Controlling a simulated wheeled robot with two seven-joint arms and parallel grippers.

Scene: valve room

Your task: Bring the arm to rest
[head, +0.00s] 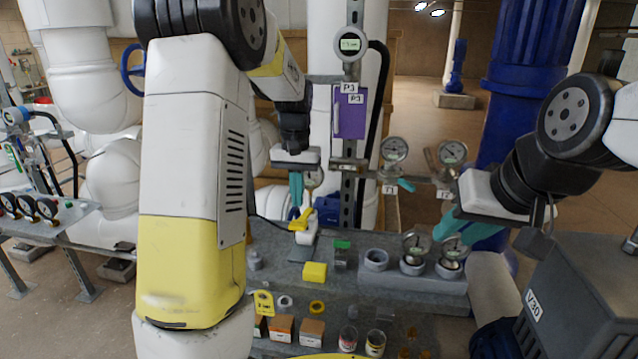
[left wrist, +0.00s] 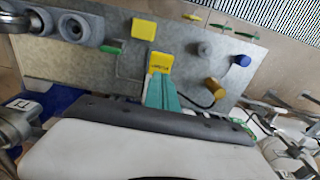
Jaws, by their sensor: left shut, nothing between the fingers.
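My left gripper (head: 296,188) points down over the grey bench in the head view, with its teal fingers together and nothing between them. Its fingers also show shut in the left wrist view (left wrist: 161,92). Just below the fingertips in the head view is a yellow lever-like piece (head: 301,217) on a white fitting (head: 306,238).
The grey bench (head: 270,240) carries a yellow block (head: 315,272), round holders (head: 376,260) and small boxes (head: 282,329). Gauges (head: 394,150) hang on a rail behind. A purple box (head: 350,112) and white pipes stand behind my left arm. A grey V30 housing (head: 575,300) is at the right.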

